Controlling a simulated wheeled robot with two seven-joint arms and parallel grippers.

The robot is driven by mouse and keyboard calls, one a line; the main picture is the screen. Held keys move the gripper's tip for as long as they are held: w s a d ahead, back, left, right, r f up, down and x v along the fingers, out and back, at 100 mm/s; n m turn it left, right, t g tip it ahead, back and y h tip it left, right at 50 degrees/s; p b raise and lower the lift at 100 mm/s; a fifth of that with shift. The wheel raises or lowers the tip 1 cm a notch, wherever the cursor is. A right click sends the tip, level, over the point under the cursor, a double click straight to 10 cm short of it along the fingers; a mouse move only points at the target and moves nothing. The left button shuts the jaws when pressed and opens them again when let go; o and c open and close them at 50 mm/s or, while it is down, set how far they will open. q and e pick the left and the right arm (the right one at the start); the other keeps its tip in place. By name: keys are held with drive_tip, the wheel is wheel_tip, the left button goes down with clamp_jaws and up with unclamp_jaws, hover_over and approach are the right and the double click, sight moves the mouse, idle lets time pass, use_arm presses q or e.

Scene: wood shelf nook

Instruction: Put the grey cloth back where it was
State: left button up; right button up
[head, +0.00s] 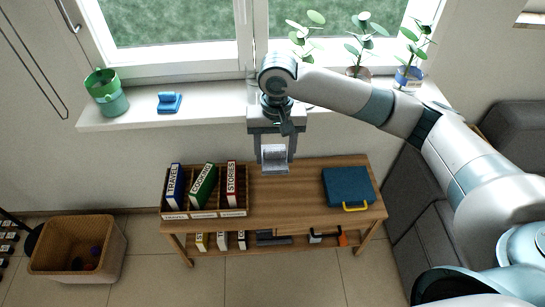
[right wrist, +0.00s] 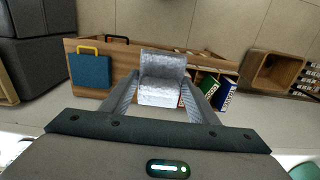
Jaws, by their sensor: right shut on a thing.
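My right gripper (head: 274,163) hangs in front of the windowsill, above the back of the wooden shelf's top. It is shut on the grey cloth (head: 274,157), a folded, crumpled light grey piece between the two fingers. The right wrist view shows the cloth (right wrist: 162,75) between the fingertips of the same gripper (right wrist: 160,92), with the shelf beyond it. The cloth looks clear of the shelf top. My left gripper is in neither view.
The wooden shelf (head: 290,200) carries labelled books (head: 203,185) in an organizer at left and a blue case (head: 348,187) at right, with bare top between. The windowsill (head: 215,108) holds a green pot (head: 106,92), a blue object (head: 169,102) and plants. A basket (head: 75,248) stands on the floor.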

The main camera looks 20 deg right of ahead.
drive_tip(key=s+d+r+n, duration=0.2)
drive_tip(key=s+r+n, duration=0.1)
drive_tip(key=s, duration=0.6)
drive_tip(key=shift+d+r+b, duration=0.3)
drive_tip(key=shift+r+b, duration=0.1)
drive_tip(key=shift+r, duration=0.35)
